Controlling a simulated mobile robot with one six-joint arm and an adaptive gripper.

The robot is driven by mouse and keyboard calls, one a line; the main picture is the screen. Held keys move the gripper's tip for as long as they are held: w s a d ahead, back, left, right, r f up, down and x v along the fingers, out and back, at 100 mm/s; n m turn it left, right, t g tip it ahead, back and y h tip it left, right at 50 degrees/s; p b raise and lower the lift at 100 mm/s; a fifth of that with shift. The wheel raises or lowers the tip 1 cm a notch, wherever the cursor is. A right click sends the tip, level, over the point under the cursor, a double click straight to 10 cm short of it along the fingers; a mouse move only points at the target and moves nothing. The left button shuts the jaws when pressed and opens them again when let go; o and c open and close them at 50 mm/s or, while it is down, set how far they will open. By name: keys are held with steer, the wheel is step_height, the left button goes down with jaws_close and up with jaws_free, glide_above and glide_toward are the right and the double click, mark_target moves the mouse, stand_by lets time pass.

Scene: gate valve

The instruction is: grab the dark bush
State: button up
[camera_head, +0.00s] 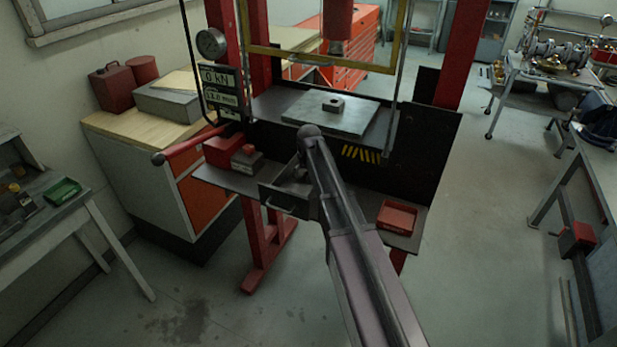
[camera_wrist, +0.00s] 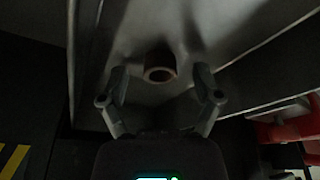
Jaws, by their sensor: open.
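A short round bush (camera_wrist: 158,60) with a dark hole shows in the wrist view, standing on a grey metal surface. Its rim looks brownish in the dim light. My gripper (camera_wrist: 160,71) is open, with one fingertip to each side of the bush and a gap on both sides. How far the fingertips are above the surface is hard to tell. In the head view my arm reaches to the open drawer (camera_head: 272,199) under the press, and my arm hides most of the gripper and the bush.
A grey plate (camera_head: 352,119) with a small holed block (camera_head: 333,104) lies on the press bed above the drawer. A red tray (camera_head: 398,217) sits on the shelf at right, a red box (camera_head: 222,150) at left. Drawer walls stand close around my gripper.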

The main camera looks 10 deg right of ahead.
mark_target(307, 174)
steer(key=shift+c, duration=0.2)
jaws_close()
steer(key=shift+r, duration=0.15)
step_height(307, 174, up, 10)
steer(key=p, duration=1)
stand_by(0.7)
